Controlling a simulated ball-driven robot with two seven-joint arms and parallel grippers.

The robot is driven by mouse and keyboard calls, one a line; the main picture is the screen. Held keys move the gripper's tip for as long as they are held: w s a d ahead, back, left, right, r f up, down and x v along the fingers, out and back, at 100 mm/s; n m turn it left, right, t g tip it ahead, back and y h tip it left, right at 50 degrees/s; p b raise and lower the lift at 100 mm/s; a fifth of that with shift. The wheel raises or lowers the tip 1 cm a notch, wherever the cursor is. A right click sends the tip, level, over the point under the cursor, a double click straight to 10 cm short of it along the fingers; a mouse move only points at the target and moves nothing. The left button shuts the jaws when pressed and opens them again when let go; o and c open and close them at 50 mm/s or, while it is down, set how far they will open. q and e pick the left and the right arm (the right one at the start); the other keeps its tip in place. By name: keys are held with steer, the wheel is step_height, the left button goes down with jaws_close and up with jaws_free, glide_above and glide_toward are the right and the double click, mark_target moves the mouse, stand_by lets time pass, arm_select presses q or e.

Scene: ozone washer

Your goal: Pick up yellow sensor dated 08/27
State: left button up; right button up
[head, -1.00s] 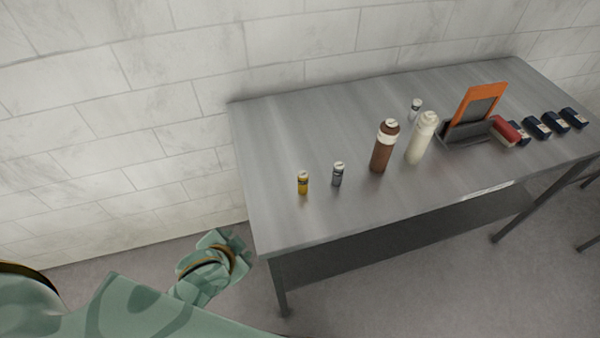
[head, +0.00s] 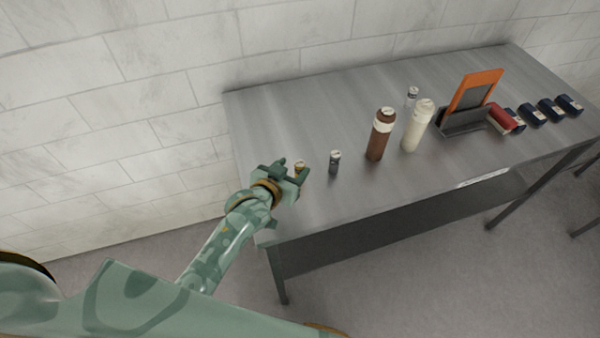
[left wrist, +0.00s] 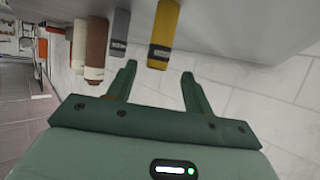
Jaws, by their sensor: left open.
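The left wrist view shows the yellow sensor (left wrist: 164,35) with a dark label band whose date I cannot read. My left gripper (head: 291,171) is open and empty. In the left wrist view its fingers (left wrist: 158,82) point toward the yellow sensor, which lies just beyond their tips. A grey sensor (head: 334,161) stands to the right of the yellow one. My right gripper is not in view.
The metal table (head: 330,210) stands against a tiled wall. A brown bottle (head: 379,140) and a cream bottle (head: 416,130) stand right of the sensors. Another small grey bottle (head: 411,97) is behind them. Farther right are an orange-framed stand (head: 473,90), a red item (head: 500,117) and several dark boxes.

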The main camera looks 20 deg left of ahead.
mark_target(303, 162)
arm_select(q)
steer(key=x, duration=0.2)
steer(key=b+x, duration=0.1)
steer(key=x, duration=0.3)
steer(key=shift+d+f+b, duration=0.2)
steer(key=shift+f+b, duration=0.15)
steer(key=shift+s, duration=0.1)
steer(key=shift+c, duration=0.2)
steer(key=c, duration=1)
